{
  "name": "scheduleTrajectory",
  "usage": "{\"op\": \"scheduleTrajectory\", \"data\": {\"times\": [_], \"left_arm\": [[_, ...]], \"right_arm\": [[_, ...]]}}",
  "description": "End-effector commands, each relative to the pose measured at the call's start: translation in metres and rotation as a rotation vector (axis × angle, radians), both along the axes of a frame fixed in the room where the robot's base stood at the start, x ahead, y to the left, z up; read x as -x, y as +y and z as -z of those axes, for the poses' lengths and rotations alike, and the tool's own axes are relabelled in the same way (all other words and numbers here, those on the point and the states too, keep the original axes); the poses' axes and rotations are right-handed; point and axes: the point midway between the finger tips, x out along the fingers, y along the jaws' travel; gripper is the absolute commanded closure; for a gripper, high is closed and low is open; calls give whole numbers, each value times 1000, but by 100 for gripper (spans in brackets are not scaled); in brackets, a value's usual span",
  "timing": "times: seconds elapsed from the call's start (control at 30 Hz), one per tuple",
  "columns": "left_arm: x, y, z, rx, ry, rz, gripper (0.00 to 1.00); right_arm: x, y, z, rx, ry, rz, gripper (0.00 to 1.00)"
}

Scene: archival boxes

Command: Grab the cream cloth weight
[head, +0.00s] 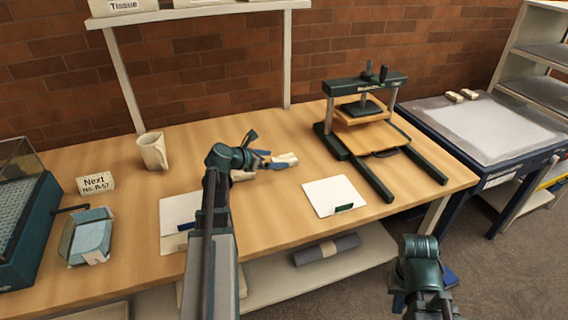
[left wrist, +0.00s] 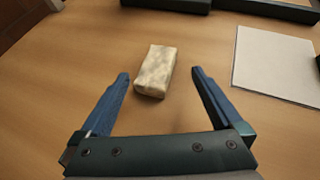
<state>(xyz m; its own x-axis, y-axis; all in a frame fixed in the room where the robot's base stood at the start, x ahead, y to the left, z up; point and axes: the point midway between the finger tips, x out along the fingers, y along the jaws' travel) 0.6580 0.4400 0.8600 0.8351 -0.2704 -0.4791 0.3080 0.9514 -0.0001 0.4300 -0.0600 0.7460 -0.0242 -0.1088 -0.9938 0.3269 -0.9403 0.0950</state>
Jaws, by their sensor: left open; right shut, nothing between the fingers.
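The cream cloth weight (left wrist: 156,71) is a small mottled block lying on the wooden table. In the left wrist view its near end lies between the tips of my open left gripper (left wrist: 160,74), with a gap on each side. In the head view the cream weight (head: 287,159) shows just right of my left gripper (head: 264,153), partly hidden by the fingers. Another pale piece (head: 242,175) shows below the gripper, mostly hidden. My right gripper (head: 425,290) is low at the right, off the table, shut and empty.
A green press (head: 362,110) stands at the back right of the table (head: 300,235). A white sheet (head: 332,196) lies in front of it.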

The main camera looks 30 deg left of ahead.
Motion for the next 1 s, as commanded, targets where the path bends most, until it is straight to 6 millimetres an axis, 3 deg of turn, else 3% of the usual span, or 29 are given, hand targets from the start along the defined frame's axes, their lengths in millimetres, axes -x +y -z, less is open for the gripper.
{"op": "scheduleTrajectory", "data": {"times": [0.3,0.57,1.0], "left_arm": [[-38,-8,24,-1,0,3,0],[-41,-10,23,0,0,1,0],[-40,-10,23,0,1,1,77]], "right_arm": [[0,0,24,0,0,0,100],[0,0,23,0,0,0,100],[0,0,23,0,0,0,100]]}}
